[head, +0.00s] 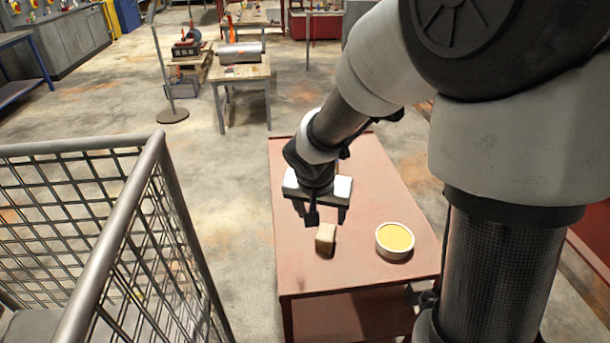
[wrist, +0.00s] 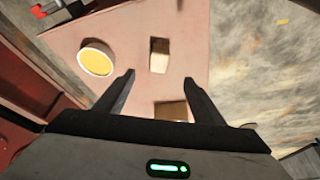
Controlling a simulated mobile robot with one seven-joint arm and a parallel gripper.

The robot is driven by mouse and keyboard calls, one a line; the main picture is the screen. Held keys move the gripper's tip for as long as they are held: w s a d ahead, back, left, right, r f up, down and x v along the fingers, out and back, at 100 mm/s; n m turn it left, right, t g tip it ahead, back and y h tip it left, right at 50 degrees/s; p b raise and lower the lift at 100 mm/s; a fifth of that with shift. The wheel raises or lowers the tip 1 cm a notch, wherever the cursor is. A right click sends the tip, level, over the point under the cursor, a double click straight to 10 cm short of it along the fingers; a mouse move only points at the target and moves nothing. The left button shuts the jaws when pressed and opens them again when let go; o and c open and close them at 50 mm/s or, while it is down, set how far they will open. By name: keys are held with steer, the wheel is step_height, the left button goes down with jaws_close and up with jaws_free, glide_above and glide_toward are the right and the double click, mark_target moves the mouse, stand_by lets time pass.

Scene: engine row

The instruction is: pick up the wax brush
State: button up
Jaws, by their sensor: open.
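No brush with clear bristles shows; a small tan block (head: 325,239) on the red table may be the wax brush, but I cannot tell for sure. It also shows in the wrist view (wrist: 159,55), just beyond the fingertips. My gripper (head: 325,212) is open and points down above the table, behind the block in the head view. In the wrist view its fingers (wrist: 159,80) are spread and empty. A second tan-brown block (wrist: 172,110) shows between the fingers, partly hidden by the gripper body; my arm mostly hides that area in the head view.
A round white tub with yellow content (head: 394,240) stands on the red table (head: 360,275), right of the block; it also shows in the wrist view (wrist: 96,58). A metal mesh railing (head: 110,230) stands to the left. A wooden bench (head: 240,73) stands farther back.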

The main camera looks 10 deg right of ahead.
steer(key=b, duration=0.2)
glide_toward(325, 235)
steer(key=x, duration=0.4)
steer(key=shift+f, duration=0.4)
steer(key=shift+x, duration=3)
steer(key=shift+w, duration=0.1)
steer(key=c, duration=1.3)
step_height(325, 235, up, 10)
steer(key=p, duration=0.2)
steer(key=shift+r+p, duration=0.1)
steer(key=shift+p, duration=0.2)
